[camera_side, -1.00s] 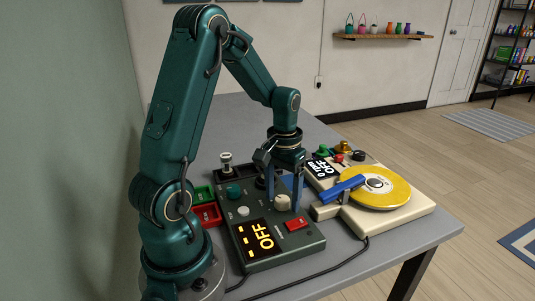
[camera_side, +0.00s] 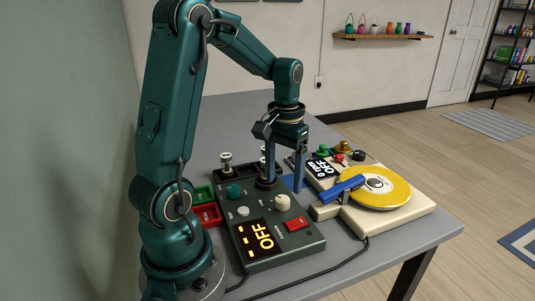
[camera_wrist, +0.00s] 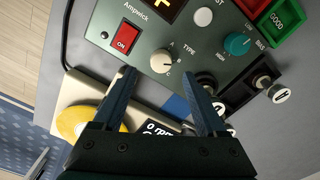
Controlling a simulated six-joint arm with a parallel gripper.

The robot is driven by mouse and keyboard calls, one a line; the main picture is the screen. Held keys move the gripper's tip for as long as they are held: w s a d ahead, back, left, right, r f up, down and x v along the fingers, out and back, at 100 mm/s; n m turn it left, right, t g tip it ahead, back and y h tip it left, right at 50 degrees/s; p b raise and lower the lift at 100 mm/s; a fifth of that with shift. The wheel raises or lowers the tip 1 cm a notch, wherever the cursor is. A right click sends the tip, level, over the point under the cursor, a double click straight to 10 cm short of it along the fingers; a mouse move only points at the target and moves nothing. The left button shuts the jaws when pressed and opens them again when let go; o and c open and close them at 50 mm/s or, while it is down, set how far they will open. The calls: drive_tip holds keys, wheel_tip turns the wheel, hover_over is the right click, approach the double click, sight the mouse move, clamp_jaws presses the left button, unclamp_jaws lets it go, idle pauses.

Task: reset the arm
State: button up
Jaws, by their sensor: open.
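My gripper (camera_side: 286,187) hangs from the teal arm, pointing down over the far part of the dark green tester box (camera_side: 275,252). Its two blue fingers are apart with nothing between them. In the wrist view my gripper (camera_wrist: 160,75) has its fingertips on either side below the cream TYPE knob (camera_wrist: 163,62), with no visible grip on it. The tester also has a red switch (camera_side: 298,224), a teal BIAS knob (camera_side: 233,190) and a white TEST button (camera_side: 243,211).
A cream machine (camera_side: 405,222) with a yellow disc (camera_side: 385,198) and a blue bar (camera_side: 343,188) stands to the right. Green (camera_side: 202,193) and red (camera_side: 207,214) bins sit at the left. A tube (camera_side: 226,162) stands behind the tester. A cable crosses the front.

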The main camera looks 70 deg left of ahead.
drive_tip(key=s+d+r+m+t, duration=0.2)
drive_tip(key=s+d+r+m, duration=0.1)
drive_tip(key=d, duration=0.4)
drive_tip(key=s+d+r+m+t, duration=0.3)
drive_tip(key=s+d+r, duration=0.1)
drive_tip(key=d, duration=0.3)
drive_tip(key=shift+s+t, duration=0.25)
drive_tip(key=shift+t, duration=0.05)
